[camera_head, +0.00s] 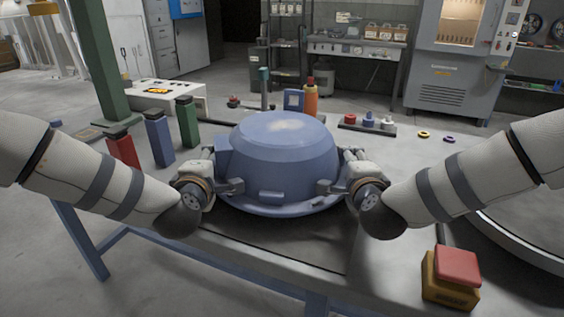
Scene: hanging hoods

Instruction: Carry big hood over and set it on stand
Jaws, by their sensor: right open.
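The big hood (285,150) is a blue dome with a wide rim. It sits upright on the grey table, in the middle of the head view. My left gripper (232,186) is at the hood's left side, with its fingers close against the wall above the rim. I cannot tell whether they grip it. My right gripper (327,187) is at the hood's right side, its jaws open and its fingers close to the wall. I cannot tell which thing is the stand.
Red (122,150), blue (159,138) and green (187,122) blocks stand on the left. An orange bottle (311,98) is behind the hood. A red-topped button box (452,277) is at the front right. A large round grey surface (520,228) lies at the right. A green post (98,60) rises at left.

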